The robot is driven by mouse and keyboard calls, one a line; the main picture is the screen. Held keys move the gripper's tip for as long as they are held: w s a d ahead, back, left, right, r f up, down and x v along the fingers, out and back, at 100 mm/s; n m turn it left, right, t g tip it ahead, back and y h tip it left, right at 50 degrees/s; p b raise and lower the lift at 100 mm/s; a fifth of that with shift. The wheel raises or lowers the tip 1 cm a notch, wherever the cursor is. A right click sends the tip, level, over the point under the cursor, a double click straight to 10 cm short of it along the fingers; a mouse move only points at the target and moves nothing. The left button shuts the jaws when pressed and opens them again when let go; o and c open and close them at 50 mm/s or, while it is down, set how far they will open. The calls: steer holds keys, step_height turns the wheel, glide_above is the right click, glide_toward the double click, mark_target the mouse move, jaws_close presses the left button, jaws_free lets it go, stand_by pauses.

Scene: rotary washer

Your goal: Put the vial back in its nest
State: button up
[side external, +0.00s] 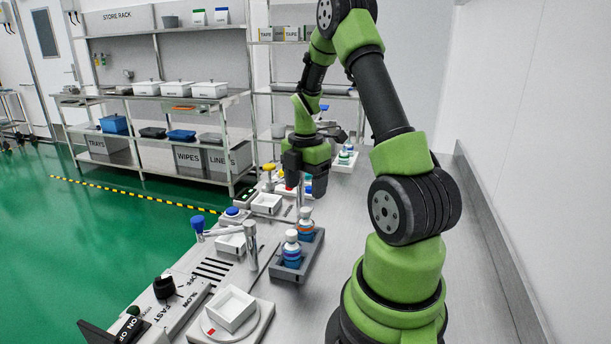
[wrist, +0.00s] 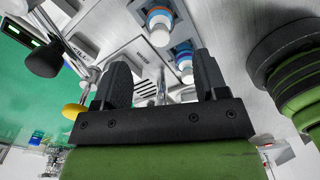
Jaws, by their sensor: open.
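Two vials with white caps stand upright in a grey nest tray (side external: 309,262) in the side external view. The nearer vial (side external: 292,251) has a blue band, and the farther vial (side external: 306,226) an orange and blue one. My gripper (side external: 304,186) is beyond the tray, above the bench. In the wrist view my gripper (wrist: 160,88) has its fingers apart, with no vial held between them. That view also shows an orange-and-blue vial (wrist: 159,24) and a second vial (wrist: 185,64) beyond the fingertips. Which vial the task means I cannot tell.
A blue-knobbed lever (side external: 197,224) and a metal post (side external: 251,243) stand left of the tray. A white square dish (side external: 231,308) is in front. A yellow knob (side external: 269,167) is close left of my gripper. More small bottles (side external: 345,156) stand farther back. A wall bounds the right side.

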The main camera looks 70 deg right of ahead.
step_height(320, 180, up, 2)
steer(key=w+a+r+m+t, duration=0.3)
steer(key=a+r+m, duration=0.5)
steer(key=a+r, duration=0.5)
steer(key=s+a+r+m+t+y, duration=0.1)
steer(key=s+a+m+t, duration=0.1)
steer(key=s+a+m, duration=0.2)
steer(key=s+a+r+m+t+y, duration=0.1)
steer(key=s+a+m, duration=0.3)
steer(key=a, duration=0.5)
steer(key=shift+s+a+r+m+t, duration=0.15)
steer(key=shift+s+r+m+t, duration=0.2)
steer(key=shift+m+t, duration=0.35)
